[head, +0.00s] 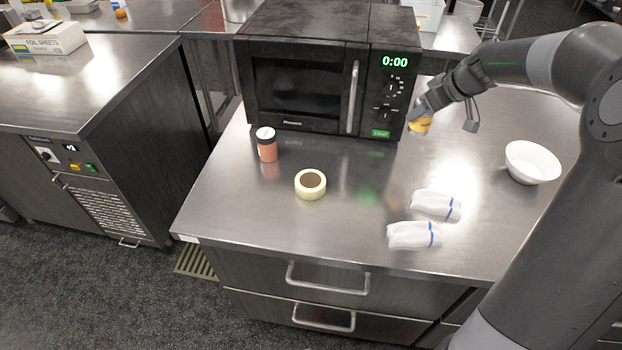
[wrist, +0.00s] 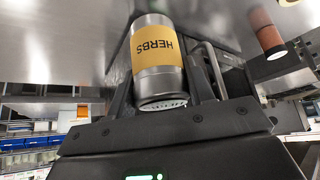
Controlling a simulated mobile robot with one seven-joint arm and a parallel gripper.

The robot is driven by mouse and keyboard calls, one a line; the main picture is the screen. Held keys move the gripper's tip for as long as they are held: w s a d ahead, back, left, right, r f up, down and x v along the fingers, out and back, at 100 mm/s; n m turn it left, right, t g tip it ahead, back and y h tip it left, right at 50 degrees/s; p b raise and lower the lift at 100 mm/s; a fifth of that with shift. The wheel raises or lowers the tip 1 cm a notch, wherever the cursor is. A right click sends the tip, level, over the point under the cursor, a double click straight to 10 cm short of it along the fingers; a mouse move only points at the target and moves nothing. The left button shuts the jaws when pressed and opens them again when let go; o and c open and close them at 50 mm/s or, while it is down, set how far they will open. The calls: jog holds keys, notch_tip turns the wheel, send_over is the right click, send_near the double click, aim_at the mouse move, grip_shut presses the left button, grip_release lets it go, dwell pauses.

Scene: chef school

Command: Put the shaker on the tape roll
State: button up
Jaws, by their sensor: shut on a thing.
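A metal shaker with a yellow label reading HERBS (wrist: 158,55) is between the two fingers of my gripper (wrist: 162,88). In the head view, my gripper (head: 424,112) is shut on this shaker (head: 420,127), in front of the right side of the microwave. Its yellow side shows below the fingers; whether it touches the counter is hard to tell. The tape roll (head: 311,192), cream with a brown core, lies flat on the counter, left of and nearer than my gripper. Its top is bare.
A jar with an orange-red body (head: 267,150) stands left of the tape roll, by the black microwave (head: 310,88). Two rolled white cloths (head: 408,236) lie at the front right. A white bowl (head: 532,163) is at the right. Counter (head: 345,225) around the tape roll is clear.

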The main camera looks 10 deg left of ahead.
jog(key=s+a+n+g, duration=0.2)
jog(key=s+a+n, duration=0.1)
jog(key=s+a, duration=0.1)
jog(key=s+a+r+n+g+y, duration=0.1)
jog(key=s+a+n, duration=0.3)
jog(key=s+a, duration=0.1)
jog(key=s+a+r+n+g+y, duration=0.1)
jog(key=s+a+n+g, duration=0.1)
jog(key=s+a, duration=0.3)
jog(key=shift+s+r+n+g, duration=0.2)
jog(key=shift+r+n+g, duration=0.1)
jog(key=shift+n, duration=0.6)
send_over(310, 180)
notch_tip(310, 180, down, 7)
jog(key=shift+f, duration=2)
jog(key=shift+f, duration=0.15)
jog(key=o, duration=1.1)
